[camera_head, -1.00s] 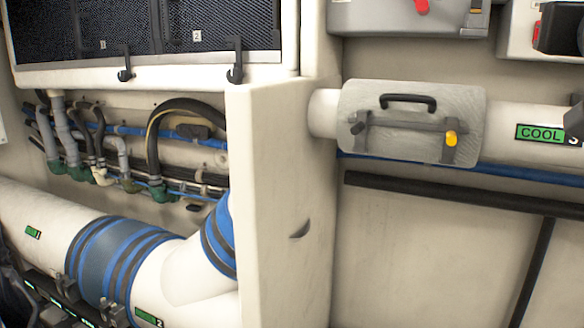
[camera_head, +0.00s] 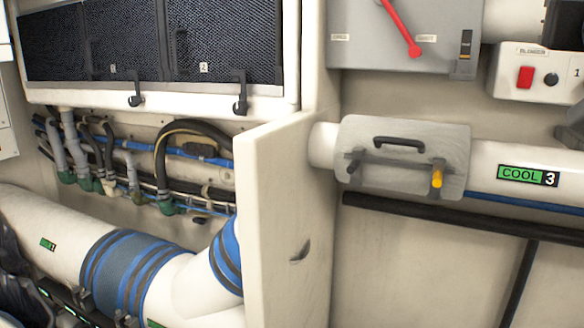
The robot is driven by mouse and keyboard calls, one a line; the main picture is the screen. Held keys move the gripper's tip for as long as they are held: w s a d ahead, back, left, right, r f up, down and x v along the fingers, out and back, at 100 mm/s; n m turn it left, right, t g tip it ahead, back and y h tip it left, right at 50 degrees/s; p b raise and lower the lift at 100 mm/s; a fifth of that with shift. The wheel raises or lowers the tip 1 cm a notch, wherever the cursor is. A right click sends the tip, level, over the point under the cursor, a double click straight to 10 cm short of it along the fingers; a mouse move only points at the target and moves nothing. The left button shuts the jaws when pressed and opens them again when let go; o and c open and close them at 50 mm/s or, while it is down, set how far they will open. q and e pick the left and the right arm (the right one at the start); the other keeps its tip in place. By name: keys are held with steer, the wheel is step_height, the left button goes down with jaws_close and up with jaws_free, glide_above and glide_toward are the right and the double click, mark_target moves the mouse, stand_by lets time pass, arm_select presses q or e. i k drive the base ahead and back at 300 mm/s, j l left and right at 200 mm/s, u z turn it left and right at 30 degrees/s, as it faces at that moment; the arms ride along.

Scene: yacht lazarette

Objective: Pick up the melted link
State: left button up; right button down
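I cannot make out a melted link in this view. A grey cover plate (camera_head: 455,150) with a black handle (camera_head: 400,142) and a yellow-tipped latch (camera_head: 437,178) sits around the white pipe on the right wall. Neither of my grippers can be made out in the picture.
A grey box (camera_head: 370,45) with a red lever (camera_head: 403,30) and a blower panel (camera_head: 507,88) with a red switch are at upper right. A cream partition (camera_head: 285,220) stands mid-view. White ducts with blue-black sleeves (camera_head: 122,268) fill the lower left, below hoses and mesh panels (camera_head: 125,45).

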mark_target(466, 35)
steer(key=k, duration=0.9)
